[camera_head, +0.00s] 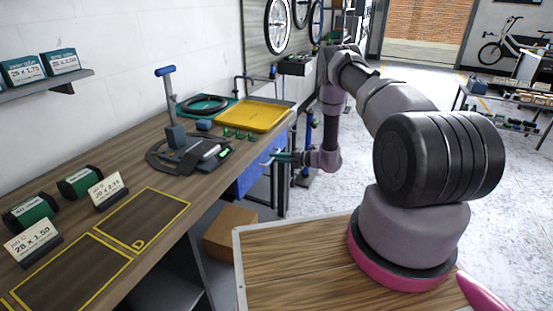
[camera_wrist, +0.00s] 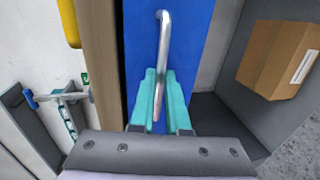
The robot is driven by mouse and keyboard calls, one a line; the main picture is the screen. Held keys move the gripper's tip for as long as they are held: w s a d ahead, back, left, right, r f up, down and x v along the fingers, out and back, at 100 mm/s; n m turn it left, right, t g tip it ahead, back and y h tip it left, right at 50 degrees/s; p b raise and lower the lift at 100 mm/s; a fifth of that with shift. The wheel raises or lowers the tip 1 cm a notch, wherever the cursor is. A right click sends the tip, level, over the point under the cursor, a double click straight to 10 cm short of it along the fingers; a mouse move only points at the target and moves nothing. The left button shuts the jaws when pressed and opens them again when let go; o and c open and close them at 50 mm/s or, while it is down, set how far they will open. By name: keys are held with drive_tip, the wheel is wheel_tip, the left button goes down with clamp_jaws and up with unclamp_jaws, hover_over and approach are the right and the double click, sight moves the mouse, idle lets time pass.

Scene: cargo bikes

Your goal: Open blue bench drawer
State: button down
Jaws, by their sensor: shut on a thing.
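The blue bench drawer (camera_wrist: 198,55) fills the middle of the wrist view, with a silver bar handle (camera_wrist: 163,45) across its front. In the head view the drawer's blue front (camera_head: 252,178) shows under the bench top, partly hidden by my gripper. My gripper (camera_wrist: 159,100) has teal fingers on either side of the lower part of the handle in the wrist view, shut on it. In the head view my gripper (camera_head: 275,158) is at the drawer front, below the bench edge. I cannot tell how far the drawer stands out.
The wooden bench top (camera_head: 140,180) carries a yellow tray (camera_head: 255,116), a black stand with a blue-topped post (camera_head: 170,95), and several boxes and cards. A cardboard box (camera_head: 229,231) sits below the bench, and also shows in the wrist view (camera_wrist: 275,60). Open floor lies to the right.

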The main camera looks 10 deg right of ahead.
drive_tip(key=shift+d, duration=0.1)
drive_tip(key=f+v, duration=0.2)
drive_tip(key=v, duration=1.1)
drive_tip(key=d+f+v, duration=0.1)
drive_tip(key=f+v, duration=0.2)
drive_tip(key=v, duration=1)
drive_tip(key=shift+s+d+f, duration=0.2)
drive_tip(key=shift+s+d, duration=0.05)
drive_tip(key=shift+s, duration=0.3)
drive_tip(key=c, duration=0.9)
unclamp_jaws()
drive_tip(key=v, duration=1)
drive_tip(key=shift+s+d, duration=0.2)
drive_tip(key=shift+d, duration=0.1)
